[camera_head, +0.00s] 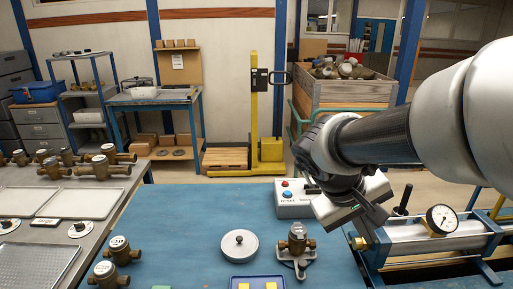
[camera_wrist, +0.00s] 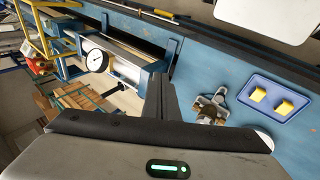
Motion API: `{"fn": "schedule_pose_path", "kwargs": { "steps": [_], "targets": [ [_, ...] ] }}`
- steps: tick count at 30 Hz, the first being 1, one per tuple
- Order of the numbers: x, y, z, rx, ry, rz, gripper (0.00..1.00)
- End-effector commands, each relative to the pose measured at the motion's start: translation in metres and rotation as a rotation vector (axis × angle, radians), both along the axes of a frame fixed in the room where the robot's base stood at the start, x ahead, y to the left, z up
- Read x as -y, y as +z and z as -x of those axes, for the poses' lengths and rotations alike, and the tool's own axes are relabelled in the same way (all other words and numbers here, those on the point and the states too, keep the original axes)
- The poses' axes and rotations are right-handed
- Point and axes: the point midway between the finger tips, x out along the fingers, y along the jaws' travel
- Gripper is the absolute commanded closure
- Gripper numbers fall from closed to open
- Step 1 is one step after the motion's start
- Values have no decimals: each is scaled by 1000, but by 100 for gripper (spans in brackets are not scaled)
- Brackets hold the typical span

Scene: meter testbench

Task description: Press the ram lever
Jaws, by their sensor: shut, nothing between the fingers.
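The ram lever (camera_head: 403,199) is a short black handle that stands up, slightly tilted, on the silver ram bench (camera_head: 430,240) at the right of the head view. A round dial gauge (camera_head: 440,220) sits just right of it, and the gauge also shows in the wrist view (camera_wrist: 97,60). My gripper (camera_head: 374,228) is shut and empty, to the left of the lever and apart from it in the head picture. Its dark fingers (camera_wrist: 160,92) show together in the wrist view.
A brass meter (camera_head: 296,240) in a grey clamp stands on the blue table left of my gripper. Behind it is a control box (camera_head: 295,200) with red and blue buttons. A blue tray (camera_wrist: 272,100) holds yellow blocks.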

Motion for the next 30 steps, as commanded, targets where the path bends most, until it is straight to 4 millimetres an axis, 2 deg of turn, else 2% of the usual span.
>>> {"fn": "schedule_pose_path", "kwargs": {
  "steps": [1, 6, 11, 14, 17, 21, 24, 27, 30],
  "targets": [
    [5, -16, -15, -23, 19, 75, 100],
    [18, -35, -69, -35, 82, 335, 100],
    [10, -50, -128, 2, 181, 581, 100],
    [-6, -60, -166, 46, 261, 728, 100],
    [-32, -71, -203, 106, 359, 870, 100],
    [-79, -88, -246, 203, 503, 1031, 100],
    [-111, -99, -268, 268, 595, 1113, 100],
    [-136, -109, -281, 316, 665, 1163, 100],
    [-151, -113, -288, 347, 707, 1192, 100]
  ]
}}
